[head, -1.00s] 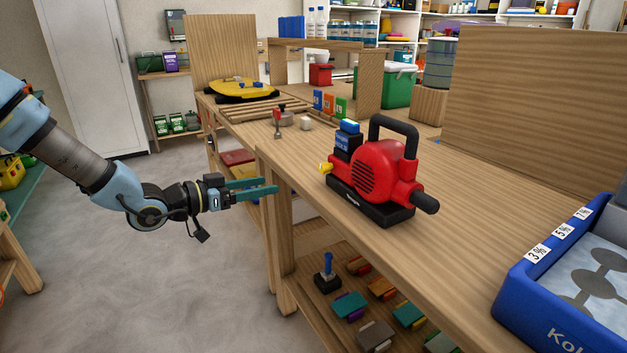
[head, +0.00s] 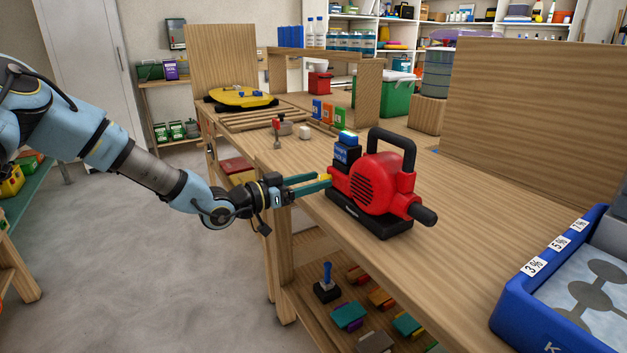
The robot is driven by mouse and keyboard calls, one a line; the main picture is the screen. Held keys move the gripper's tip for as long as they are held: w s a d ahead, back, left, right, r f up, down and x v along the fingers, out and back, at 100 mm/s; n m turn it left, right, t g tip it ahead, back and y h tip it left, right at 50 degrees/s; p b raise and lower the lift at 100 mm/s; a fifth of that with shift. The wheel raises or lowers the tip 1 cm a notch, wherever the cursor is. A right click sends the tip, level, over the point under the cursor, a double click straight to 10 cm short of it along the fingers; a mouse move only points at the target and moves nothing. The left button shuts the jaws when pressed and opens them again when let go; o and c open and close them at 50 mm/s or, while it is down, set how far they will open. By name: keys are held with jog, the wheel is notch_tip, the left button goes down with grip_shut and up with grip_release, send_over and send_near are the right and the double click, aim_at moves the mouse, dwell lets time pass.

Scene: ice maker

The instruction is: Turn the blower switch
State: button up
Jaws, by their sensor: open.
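A red blower (head: 378,184) with a black handle and a black nozzle stands upright on a black base on the wooden workbench. A yellow switch knob sits on its left side, now mostly hidden behind my gripper's fingertips. My gripper (head: 322,182) has two teal fingers, open, one above the other in the picture. Their tips are at the blower's left side, around or right beside the knob; I cannot tell whether they touch it. A dark blue block with a bright blue top (head: 347,150) is at the blower's back left.
A blue tray (head: 510,308) stands at the bench's right end. A wooden panel (head: 530,120) rises behind. A lower shelf holds several coloured parts.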

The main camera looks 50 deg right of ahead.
grip_shut()
dwell(0.6)
